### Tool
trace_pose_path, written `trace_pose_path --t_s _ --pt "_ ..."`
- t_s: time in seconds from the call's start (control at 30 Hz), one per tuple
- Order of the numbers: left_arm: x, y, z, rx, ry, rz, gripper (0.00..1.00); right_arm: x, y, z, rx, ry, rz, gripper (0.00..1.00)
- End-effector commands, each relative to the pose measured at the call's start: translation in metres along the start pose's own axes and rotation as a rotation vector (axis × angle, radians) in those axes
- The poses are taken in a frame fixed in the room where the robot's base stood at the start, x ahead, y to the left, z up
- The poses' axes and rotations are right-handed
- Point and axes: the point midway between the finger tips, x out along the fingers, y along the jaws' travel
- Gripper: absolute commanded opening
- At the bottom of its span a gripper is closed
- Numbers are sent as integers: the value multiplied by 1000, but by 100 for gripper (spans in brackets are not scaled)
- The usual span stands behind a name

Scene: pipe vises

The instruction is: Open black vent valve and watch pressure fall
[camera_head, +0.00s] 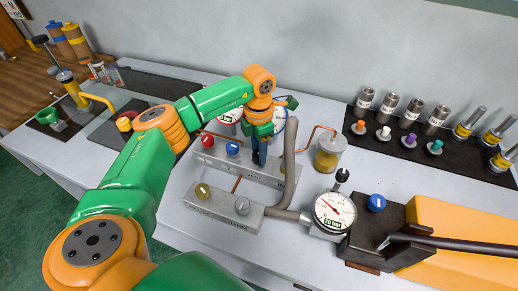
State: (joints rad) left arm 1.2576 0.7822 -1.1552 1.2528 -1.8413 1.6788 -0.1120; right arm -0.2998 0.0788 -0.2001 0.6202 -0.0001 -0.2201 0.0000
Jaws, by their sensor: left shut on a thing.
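My left gripper (260,160) points down onto the right part of the rear grey valve block (222,163). It is shut on a valve knob there; the fingers hide the knob, so I cannot tell its colour. A red knob (207,141) and a blue knob (232,148) stand to its left on the same block. A round white gauge (334,211) with a red needle and a green-framed label stands in front to the right, with a black knob (342,175) behind its top. Two more dials behind the block are partly hidden by my arm. My right gripper is not in view.
A front block (222,208) carries a brass and a grey knob. A thick grey hose (289,165) rises close to the right of my left gripper. A yellow-and-black pump (455,235) with a blue knob stands at right. Metal cylinders stand on a black mat (465,160).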

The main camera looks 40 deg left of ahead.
Motion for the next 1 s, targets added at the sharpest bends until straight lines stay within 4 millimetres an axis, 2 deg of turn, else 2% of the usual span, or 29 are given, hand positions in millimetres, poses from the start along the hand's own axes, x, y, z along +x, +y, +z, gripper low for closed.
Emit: trace_pose_path --t_s 0.2,0.5,1.0 --pt "0 0 0 -171 1 -1 0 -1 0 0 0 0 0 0" --pt "1 0 0 -334 1 -1 0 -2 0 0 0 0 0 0" --pt "1 0 0 -406 1 -1 0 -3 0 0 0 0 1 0"
